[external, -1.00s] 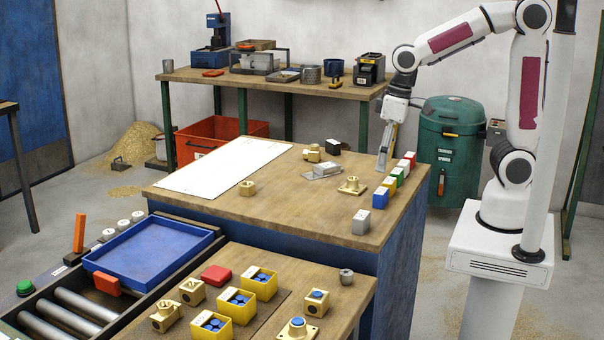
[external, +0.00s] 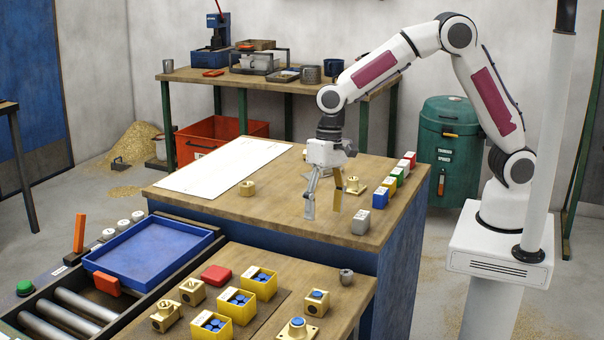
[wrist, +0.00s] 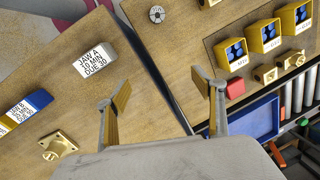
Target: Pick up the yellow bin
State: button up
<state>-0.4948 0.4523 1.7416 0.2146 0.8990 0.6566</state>
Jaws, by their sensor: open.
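Three yellow bins holding blue parts stand in a row on the near table: a back one (external: 265,291), a middle one (external: 243,315) and a front one (external: 217,335). They also show at the upper right of the wrist view, as a left bin (wrist: 238,66), a middle bin (wrist: 266,48) and a right bin (wrist: 298,29). My gripper (external: 323,211) is open and empty above the front part of the wooden workbench, behind and to the right of the bins. In the wrist view my gripper (wrist: 160,98) has its fingers wide apart, with nothing between them.
A grey block (external: 361,222) and a row of coloured blocks line the workbench's right edge. A red block (external: 216,275), brass fittings (external: 166,316) and a grey round part (external: 346,277) lie around the bins. A blue tray (external: 152,254) sits at left.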

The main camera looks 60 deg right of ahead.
aim_at(259, 284)
jog(key=w+a+f+m, duration=0.1)
jog(key=a+f+m, duration=0.1)
jog(key=a, duration=0.2)
jog(key=w+a+f+m, duration=0.2)
jog(key=a, duration=0.1)
jog(key=w+a+f+m+y, duration=0.1)
jog(key=a+f+m, duration=0.1)
jog(key=a+f, duration=0.1)
jog(key=shift+w+a, duration=0.3)
jog(key=shift+a, duration=0.55)
jog(key=shift+w+a+f+m+y, duration=0.1)
jog(key=shift+w+a+m+y, duration=0.05)
jog(key=shift+w+a+m, duration=0.4)
jog(key=shift+w+a+m+y, duration=0.15)
jog(key=shift+w+a+m, duration=0.15)
jog(key=shift+a+m, duration=0.35)
jog(key=w+a+r+m, duration=0.1)
jog(key=m, duration=0.1)
jog(key=w+a+r+m, duration=0.1)
jog(key=r+m, duration=0.1)
jog(key=shift+w+a+y, duration=0.3)
jog(key=shift+a+y, duration=0.05)
jog(key=shift+y, duration=0.05)
jog(key=shift+m, duration=1.1)
jog(key=shift+s+f, duration=0.1)
jog(key=shift+x, duration=1.2)
